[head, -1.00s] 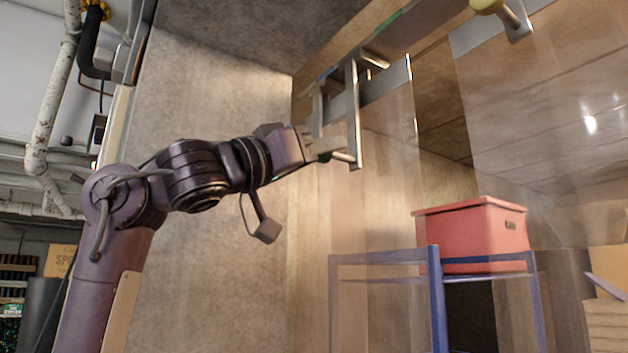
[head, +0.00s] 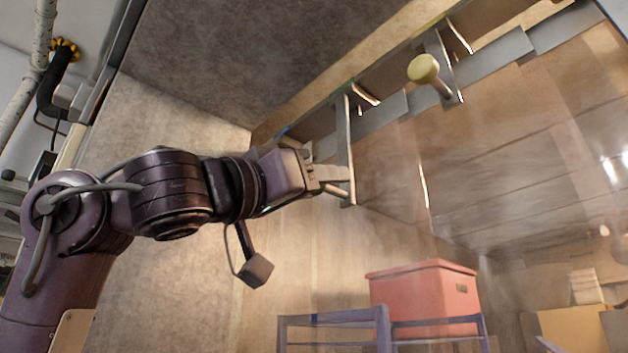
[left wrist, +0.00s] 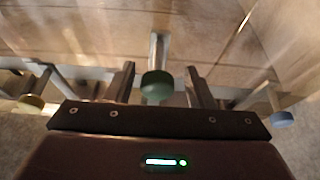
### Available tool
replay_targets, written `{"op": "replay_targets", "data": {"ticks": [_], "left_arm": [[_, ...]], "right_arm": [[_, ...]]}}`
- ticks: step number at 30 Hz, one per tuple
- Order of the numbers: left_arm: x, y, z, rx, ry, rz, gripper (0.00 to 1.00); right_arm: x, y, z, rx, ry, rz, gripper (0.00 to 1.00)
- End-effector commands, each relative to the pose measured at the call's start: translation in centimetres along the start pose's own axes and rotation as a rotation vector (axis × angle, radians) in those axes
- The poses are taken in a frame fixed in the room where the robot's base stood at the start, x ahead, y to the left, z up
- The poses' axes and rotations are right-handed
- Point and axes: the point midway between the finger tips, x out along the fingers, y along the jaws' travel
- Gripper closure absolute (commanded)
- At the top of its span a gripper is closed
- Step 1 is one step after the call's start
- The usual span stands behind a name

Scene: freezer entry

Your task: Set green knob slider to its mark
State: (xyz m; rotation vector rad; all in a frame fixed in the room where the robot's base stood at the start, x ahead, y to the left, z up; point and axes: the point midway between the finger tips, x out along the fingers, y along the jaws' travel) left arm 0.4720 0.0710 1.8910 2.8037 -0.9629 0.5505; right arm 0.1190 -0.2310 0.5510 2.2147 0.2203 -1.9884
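The green knob (left wrist: 157,86) shows in the left wrist view on a grey metal stem, between the two fingers of my left gripper (left wrist: 161,86). The fingers stand apart, with a gap on each side of the knob. In the head view my left gripper (head: 328,178) is at a hanging metal slider bracket (head: 345,150); the green knob's face is hidden there. The bracket hangs from an overhead rail, where a small green patch (head: 345,88) shows near its top; I cannot tell whether it is the mark. My right gripper is not in view.
A yellow knob (head: 423,68) is on another bracket to the right; it also shows in the left wrist view (left wrist: 31,102). A blue knob (left wrist: 281,118) is on the other side. Clear strips hang from the rail. A red box (head: 425,295) stands on a blue rack (head: 335,325) beyond.

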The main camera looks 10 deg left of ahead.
Motion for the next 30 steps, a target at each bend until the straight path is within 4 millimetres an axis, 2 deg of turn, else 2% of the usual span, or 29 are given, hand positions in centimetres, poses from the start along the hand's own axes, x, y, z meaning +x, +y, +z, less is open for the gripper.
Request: {"op": "replay_targets", "data": {"ticks": [8, 15, 21, 30], "left_arm": [[-0.7, 0.0, 0.0, 0.002, 0.004, 0.001, 0.51], [-4.7, 0.0, 0.5, 0.002, 0.004, 0.000, 0.51], [-7.1, -0.1, 0.3, 0.000, 0.002, 0.000, 0.51], [-7.6, 0.0, 0.1, 0.000, -0.001, 0.000, 0.51]], "right_arm": [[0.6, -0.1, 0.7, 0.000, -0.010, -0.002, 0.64], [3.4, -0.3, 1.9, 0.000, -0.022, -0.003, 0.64], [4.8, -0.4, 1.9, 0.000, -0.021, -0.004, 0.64], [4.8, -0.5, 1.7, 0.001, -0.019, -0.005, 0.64]]}}
